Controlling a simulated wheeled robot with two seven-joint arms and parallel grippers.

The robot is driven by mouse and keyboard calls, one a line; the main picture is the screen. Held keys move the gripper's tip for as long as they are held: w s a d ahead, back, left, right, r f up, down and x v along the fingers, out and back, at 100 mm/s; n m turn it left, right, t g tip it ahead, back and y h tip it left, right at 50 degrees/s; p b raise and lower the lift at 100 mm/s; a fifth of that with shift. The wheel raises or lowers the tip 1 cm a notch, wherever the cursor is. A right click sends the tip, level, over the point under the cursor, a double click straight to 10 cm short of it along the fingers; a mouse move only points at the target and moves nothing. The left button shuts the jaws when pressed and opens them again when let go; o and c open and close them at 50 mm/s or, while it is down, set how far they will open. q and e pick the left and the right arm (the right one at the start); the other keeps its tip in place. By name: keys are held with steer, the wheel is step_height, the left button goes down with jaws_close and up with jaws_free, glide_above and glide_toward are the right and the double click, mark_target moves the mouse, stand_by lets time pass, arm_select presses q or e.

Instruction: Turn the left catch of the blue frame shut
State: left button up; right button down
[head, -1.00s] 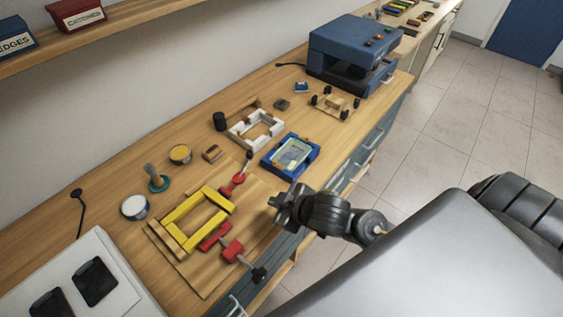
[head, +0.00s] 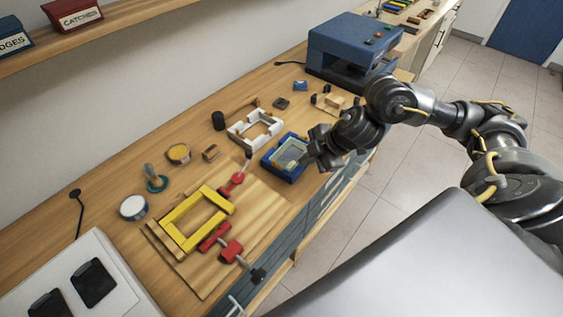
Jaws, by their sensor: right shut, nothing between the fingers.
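The blue frame (head: 270,164) lies flat on the wooden bench, with a pale, glassy panel (head: 290,153) inside it. My right gripper (head: 317,150) is at the right side of the blue frame, low over its edge; I cannot tell whether it touches. Its fingers are shut with nothing between them. It hides the right part of the frame. The catches are too small to make out. My left gripper is not in view.
A white frame (head: 238,133) lies behind the blue one. A yellow frame (head: 168,220) with red clamps (head: 231,251) lies on a board at the left. A blue machine (head: 335,50) stands at the back. Small tins and blocks dot the bench.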

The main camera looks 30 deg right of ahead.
steer(key=shift+f, duration=0.1)
glide_toward(281, 169)
steer(key=a+f, duration=0.3)
steer(key=f, duration=0.1)
steer(key=shift+w+a+f, duration=0.25)
steer(key=shift+a+f, duration=0.05)
steer(key=shift+a, duration=0.1)
steer(key=w, duration=0.3)
steer(key=shift+w+d+p, duration=0.1)
steer(key=shift+d+p, duration=0.05)
steer(key=shift+p, duration=0.2)
steer(key=shift+w+f, duration=0.2)
steer(key=shift+w, duration=0.2)
steer(key=shift+d, duration=0.1)
